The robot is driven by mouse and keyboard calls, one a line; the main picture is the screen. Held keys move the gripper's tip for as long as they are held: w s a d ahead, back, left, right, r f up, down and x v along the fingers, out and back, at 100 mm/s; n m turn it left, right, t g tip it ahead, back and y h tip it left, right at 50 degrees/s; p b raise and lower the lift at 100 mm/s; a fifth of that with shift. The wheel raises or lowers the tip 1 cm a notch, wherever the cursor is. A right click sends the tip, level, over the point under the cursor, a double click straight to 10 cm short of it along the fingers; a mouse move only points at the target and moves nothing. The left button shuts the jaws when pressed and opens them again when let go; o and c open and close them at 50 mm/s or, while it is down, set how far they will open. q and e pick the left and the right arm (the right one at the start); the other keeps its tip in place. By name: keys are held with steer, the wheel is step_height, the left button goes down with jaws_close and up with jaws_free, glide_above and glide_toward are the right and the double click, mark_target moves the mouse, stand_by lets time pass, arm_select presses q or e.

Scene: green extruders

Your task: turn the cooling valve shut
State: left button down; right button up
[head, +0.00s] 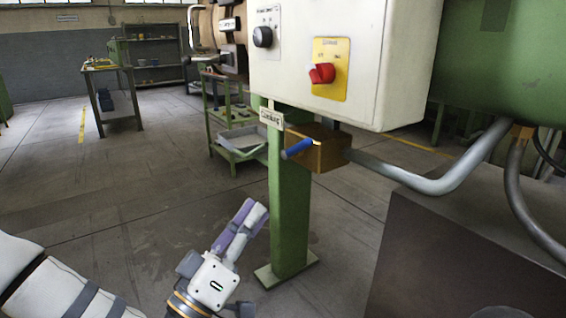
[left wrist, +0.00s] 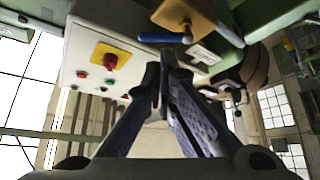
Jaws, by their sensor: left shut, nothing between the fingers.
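The cooling valve has a brass body (head: 322,154) and a blue lever handle (head: 297,149), under the white control box beside the green post. The handle sticks out to the left of the body. In the left wrist view the brass body (left wrist: 190,14) and blue handle (left wrist: 158,38) show at the top, beyond the fingertips. My left gripper (head: 256,208) is shut and empty, below and left of the handle and apart from it. Its fingers also show in the left wrist view (left wrist: 168,56). My right gripper is not in view.
The white control box (head: 400,60) with a red knob (head: 321,73) hangs above the valve. A green post (head: 288,215) stands below it. A grey pipe (head: 425,183) runs right from the valve. A dark metal cabinet (head: 450,245) fills the lower right.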

mark_target(297, 149)
arm_select(q)
steer(key=x, duration=1.2)
steer(key=shift+w, duration=0.1)
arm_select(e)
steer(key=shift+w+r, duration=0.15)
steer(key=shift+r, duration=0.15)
arm_select(q)
steer(key=shift+r+p, duration=0.15)
steer(key=shift+p, duration=0.2)
steer(key=shift+r+n+y, duration=0.15)
steer(key=shift+n+y, duration=0.25)
steer(key=shift+n, duration=0.1)
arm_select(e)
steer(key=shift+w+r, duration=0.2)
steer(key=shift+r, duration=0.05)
